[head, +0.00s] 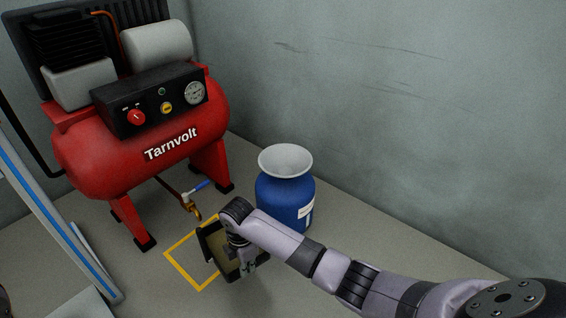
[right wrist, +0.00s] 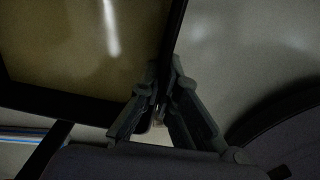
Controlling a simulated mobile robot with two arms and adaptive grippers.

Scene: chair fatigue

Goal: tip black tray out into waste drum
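The black tray (head: 217,257) holds a yellowish-brown liquid and overlaps the right part of a yellow floor outline, below the compressor's drain valve. The head view does not settle whether it rests on the floor or is slightly raised. My right gripper (head: 243,257) is at the tray's right side. In the right wrist view, the fingers (right wrist: 165,85) are closed on the tray's rim (right wrist: 172,45), one finger on each side. The waste drum (head: 283,200) is blue, with a wide white funnel (head: 286,160) on top, and stands upright behind my right arm. My left gripper is not in view.
A red compressor (head: 150,140) stands at the upper left. Its drain valve with a blue handle (head: 197,188) sticks out near the tray. The yellow outline (head: 182,269) marks the floor. A grey wall (head: 420,110) is behind the drum. Floor at the front is clear.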

